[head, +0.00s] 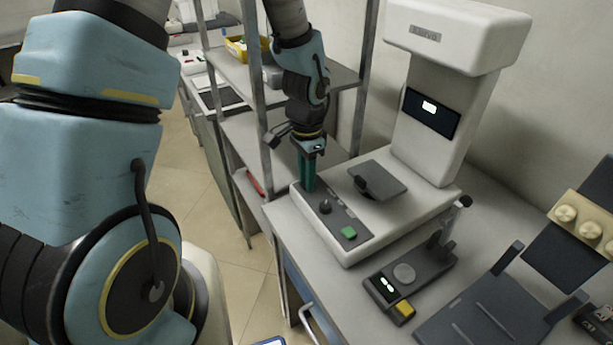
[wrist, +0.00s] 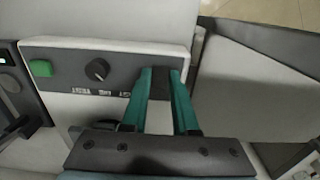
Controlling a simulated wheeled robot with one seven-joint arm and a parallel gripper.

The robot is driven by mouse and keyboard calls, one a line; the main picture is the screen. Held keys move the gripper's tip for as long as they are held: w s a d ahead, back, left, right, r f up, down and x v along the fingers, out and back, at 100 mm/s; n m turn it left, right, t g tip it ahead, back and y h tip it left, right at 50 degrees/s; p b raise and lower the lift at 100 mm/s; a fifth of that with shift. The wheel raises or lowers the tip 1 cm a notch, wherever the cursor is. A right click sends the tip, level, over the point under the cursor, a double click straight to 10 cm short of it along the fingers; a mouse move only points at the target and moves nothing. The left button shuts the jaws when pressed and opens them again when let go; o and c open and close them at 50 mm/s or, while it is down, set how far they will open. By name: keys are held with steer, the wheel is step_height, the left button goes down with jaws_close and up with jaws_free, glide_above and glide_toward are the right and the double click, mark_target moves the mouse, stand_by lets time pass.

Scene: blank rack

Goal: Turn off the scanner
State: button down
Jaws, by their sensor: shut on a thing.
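The scanner (head: 440,130) is a tall white machine with a small lit display (head: 430,107) and a low white base on the bench. Its dark front control panel (head: 337,218) carries a green button (head: 349,233) and a black round knob (head: 325,206). Both show in the wrist view, the green button (wrist: 41,68) at left and the knob (wrist: 97,69) near the middle. My gripper (head: 308,187) points down at the panel's far-left end, beside the knob. Its teal fingers (wrist: 162,78) are shut on a small part there, which they mostly hide.
A dark plate (head: 377,180) sits on the scanner's base. A small grey device (head: 404,274) with a yellow button stands in front. A dark tray (head: 485,318) lies at right. A metal shelf rack (head: 245,130) stands behind my arm at left.

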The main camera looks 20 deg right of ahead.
steer(key=shift+d, duration=0.1)
steer(key=shift+d+y, duration=0.1)
steer(key=shift+y, duration=0.6)
steer(key=c, duration=0.7)
jaws_free()
steer(key=shift+r, duration=0.15)
steer(key=r, duration=0.3)
steer(key=r+b, duration=0.1)
steer(key=r, duration=0.3)
steer(key=d+r, duration=0.1)
steer(key=r, duration=0.2)
steer(key=shift+w+d+r, duration=0.1)
steer(key=shift+w+r, duration=0.05)
steer(key=shift+r, duration=0.1)
